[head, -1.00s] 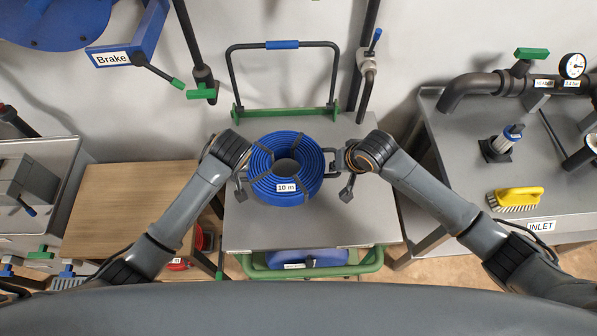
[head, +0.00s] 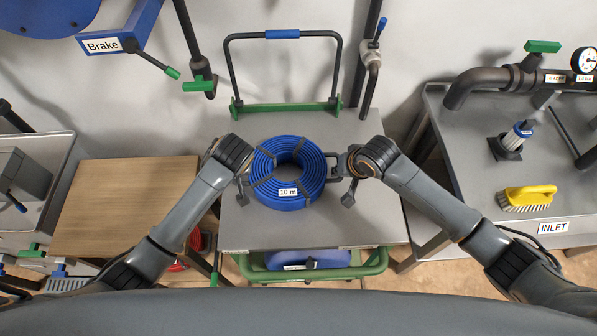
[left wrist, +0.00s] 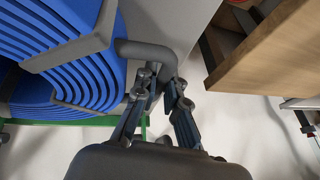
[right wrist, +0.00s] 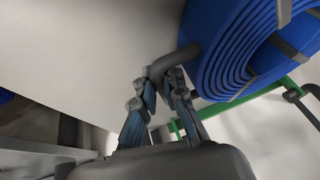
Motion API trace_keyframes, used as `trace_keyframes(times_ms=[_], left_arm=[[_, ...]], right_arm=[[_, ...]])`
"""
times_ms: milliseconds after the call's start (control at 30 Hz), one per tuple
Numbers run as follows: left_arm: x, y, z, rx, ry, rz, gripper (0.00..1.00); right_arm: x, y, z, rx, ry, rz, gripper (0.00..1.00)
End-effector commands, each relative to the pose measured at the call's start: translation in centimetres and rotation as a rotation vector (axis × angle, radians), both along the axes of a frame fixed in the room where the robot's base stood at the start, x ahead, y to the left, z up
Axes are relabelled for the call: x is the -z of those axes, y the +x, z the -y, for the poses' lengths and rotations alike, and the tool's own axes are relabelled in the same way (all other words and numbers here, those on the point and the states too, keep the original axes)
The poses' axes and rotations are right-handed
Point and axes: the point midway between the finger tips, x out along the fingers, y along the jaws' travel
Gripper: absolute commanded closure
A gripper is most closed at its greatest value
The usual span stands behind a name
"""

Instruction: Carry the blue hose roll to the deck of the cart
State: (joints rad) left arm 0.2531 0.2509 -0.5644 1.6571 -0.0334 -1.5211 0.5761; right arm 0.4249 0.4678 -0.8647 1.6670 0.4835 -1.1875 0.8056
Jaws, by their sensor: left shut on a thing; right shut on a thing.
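The blue hose roll (head: 299,192) is a flat coil with grey straps and a "10 m" label. It is over the grey deck (head: 310,232) of the cart. My left gripper (head: 243,180) is shut on the roll's left handle, a grey bar seen in the left wrist view (left wrist: 150,52). My right gripper (head: 347,176) is shut on its right handle, also seen in the right wrist view (right wrist: 176,60). The roll lies level between both grippers. I cannot tell whether its underside touches the deck.
The cart's push handle (head: 283,35) stands at the deck's back edge. A wooden table (head: 120,205) is left of the cart. A metal bench with pipes and a yellow brush (head: 530,196) is on the right. Bare deck shows in front of the roll.

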Motion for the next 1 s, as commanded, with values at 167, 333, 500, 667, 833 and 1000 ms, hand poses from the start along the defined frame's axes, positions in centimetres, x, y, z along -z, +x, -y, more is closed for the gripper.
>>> trace_keyframes(times_ms=[167, 333, 500, 667, 833, 1000], left_arm=[[0.3, 0.0, -0.2, -0.003, 0.003, -0.001, 0.69], [0.3, 0.0, -0.1, -0.002, 0.001, 0.0, 0.67], [0.2, 0.0, 0.0, 0.0, 0.001, 0.0, 0.67], [-1.3, -0.6, 0.4, 0.001, -0.001, 0.001, 0.67], [-4.6, -1.9, 1.2, 0.002, -0.003, 0.004, 0.67], [-7.7, -3.2, 1.8, -0.001, 0.0, 0.002, 0.67]], right_arm=[[0.4, 0.0, 0.2, 0.003, -0.004, 0.0, 0.69], [0.4, 0.0, 0.1, 0.001, -0.003, 0.0, 0.67], [0.4, 0.0, 0.1, 0.0, -0.001, 0.0, 0.67], [0.3, 0.0, 0.0, 0.0, -0.001, 0.0, 0.67], [0.3, 0.0, 0.0, 0.0, 0.0, 0.0, 0.67], [0.3, 0.0, 0.0, 0.0, 0.0, 0.0, 0.67]])
